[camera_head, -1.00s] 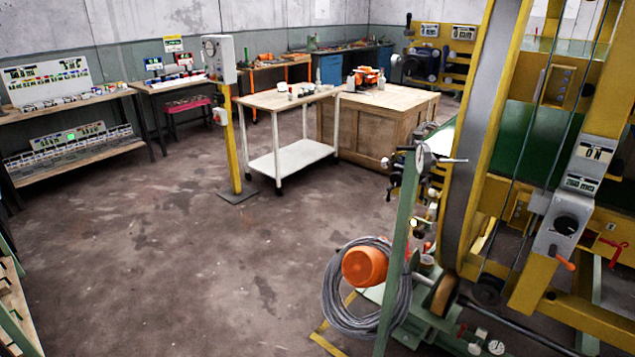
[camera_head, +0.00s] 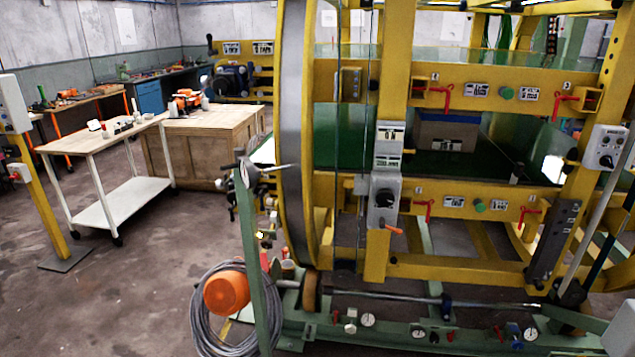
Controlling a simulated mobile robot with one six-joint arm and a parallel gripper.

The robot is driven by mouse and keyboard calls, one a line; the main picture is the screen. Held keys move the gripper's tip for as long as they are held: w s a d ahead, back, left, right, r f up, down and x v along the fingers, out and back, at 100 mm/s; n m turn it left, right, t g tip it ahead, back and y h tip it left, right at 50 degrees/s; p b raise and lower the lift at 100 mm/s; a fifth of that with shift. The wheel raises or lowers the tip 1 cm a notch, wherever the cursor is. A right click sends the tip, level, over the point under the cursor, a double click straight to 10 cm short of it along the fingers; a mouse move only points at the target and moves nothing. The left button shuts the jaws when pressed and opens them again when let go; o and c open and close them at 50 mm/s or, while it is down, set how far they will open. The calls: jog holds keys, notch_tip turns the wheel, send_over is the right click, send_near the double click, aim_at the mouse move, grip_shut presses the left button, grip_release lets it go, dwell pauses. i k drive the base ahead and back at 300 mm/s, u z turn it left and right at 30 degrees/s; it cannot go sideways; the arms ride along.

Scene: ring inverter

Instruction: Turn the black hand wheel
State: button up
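I cannot clearly make out a black hand wheel. A dark rounded mechanism (camera_head: 232,82) stands by a yellow frame at the back, too small to tell whether it has a wheel. A black rotary knob (camera_head: 384,198) sits on a grey control box on the yellow ring machine (camera_head: 440,268). A second grey box with a black knob (camera_head: 606,160) is at the right. A green post (camera_head: 252,265) in front of the ring carries a small fitting with spoke-like handles (camera_head: 248,172). My gripper is not in view.
A coiled grey cable (camera_head: 202,330) and an orange motor (camera_head: 227,293) lie low at the machine's front left. A white cart (camera_head: 122,203) and wooden crate (camera_head: 190,160) stand behind. A yellow post (camera_head: 45,205) is at the left. The floor (camera_head: 130,290) at lower left is clear.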

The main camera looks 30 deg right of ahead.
aim_at(385, 197)
jog(key=u, duration=1.5)
jog(key=k, duration=0.1)
jog(key=z, duration=2.7)
